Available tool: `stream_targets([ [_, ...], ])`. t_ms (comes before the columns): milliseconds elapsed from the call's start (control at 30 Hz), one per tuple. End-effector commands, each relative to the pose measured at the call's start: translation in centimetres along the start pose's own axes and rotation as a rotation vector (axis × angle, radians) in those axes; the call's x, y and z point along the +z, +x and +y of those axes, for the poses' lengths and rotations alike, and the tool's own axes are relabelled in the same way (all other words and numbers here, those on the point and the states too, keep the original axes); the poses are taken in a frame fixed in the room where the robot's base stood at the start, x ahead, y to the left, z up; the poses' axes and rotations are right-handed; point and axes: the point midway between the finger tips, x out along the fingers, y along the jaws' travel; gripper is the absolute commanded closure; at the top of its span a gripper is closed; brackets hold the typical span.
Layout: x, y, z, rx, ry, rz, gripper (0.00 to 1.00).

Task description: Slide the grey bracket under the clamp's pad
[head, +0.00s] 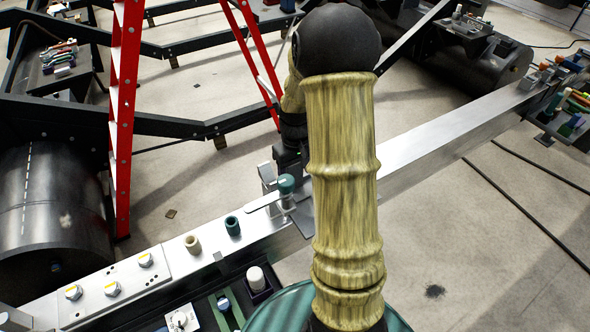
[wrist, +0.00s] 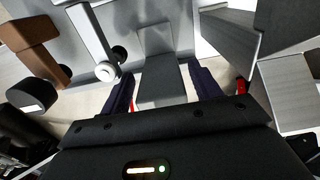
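The grey bracket (wrist: 161,82) shows in the wrist view as a flat plate with a raised part at its far end. It lies between the two fingers of my gripper (wrist: 163,86), with thin light gaps on both sides, so the gripper looks open around it. In the head view a clamp with a teal knob (head: 286,184) stands on the metal beam (head: 425,150). My gripper (head: 288,152) is just behind it, partly hidden by my arm. The clamp's pad and its gap to the bracket cannot be made out.
A red ladder (head: 122,110) stands behind. A brown block (wrist: 33,45) shows in the wrist view.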

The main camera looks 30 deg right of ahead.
Motion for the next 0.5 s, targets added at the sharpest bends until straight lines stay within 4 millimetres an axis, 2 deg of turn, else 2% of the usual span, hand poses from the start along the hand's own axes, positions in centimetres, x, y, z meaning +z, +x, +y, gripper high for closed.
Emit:
stream_targets([
  [333,0.0,-0.1,0.0,0.000,0.000,0.000,0.29],
  [500,-0.1,-1.2,0.0,0.001,0.000,0.003,0.29],
])
